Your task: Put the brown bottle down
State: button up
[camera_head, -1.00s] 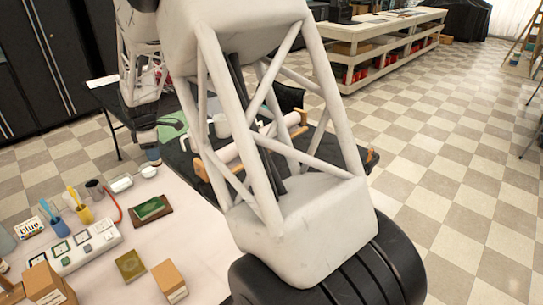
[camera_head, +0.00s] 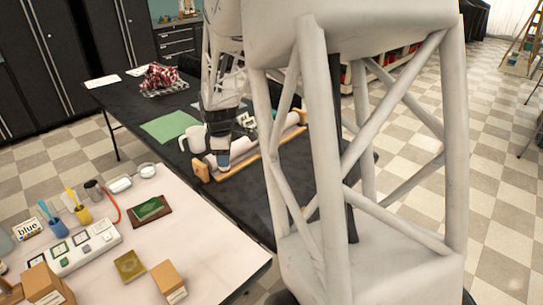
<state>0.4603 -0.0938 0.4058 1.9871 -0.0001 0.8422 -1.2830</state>
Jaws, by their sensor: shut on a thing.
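My gripper (camera_head: 220,150) is at the end of my white lattice arm, over the dark table (camera_head: 115,100). Its dark wrist and blue-grey end point down beside the white roll in a wooden holder (camera_head: 250,158). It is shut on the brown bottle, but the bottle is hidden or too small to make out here. Whether it touches the table cannot be told. A white mug (camera_head: 194,138) stands just left of my gripper. A green sheet (camera_head: 170,126) lies flat further left.
A red checked cloth (camera_head: 160,76) lies in a wire basket at the table's far end. The light table (camera_head: 190,215) in front holds cups, a power strip, a green book (camera_head: 148,208) and boxes.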

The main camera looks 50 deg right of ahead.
notch_tip(320, 180, down, 16)
jog(key=s+d, duration=0.1)
jog(key=s, duration=0.1)
jog(key=shift+s+d, duration=0.15)
jog(key=shift+s, duration=0.15)
jog(key=shift+w, duration=0.1)
dwell(0.4)
send_near(229, 189)
jog(key=shift+s+f, duration=0.25)
jog(key=shift+s, duration=0.2)
dwell(0.3)
jog(key=shift+w, duration=0.1)
jog(key=shift+w, duration=0.25)
jog(key=shift+f, duration=1.8)
jog(key=shift+f, duration=0.15)
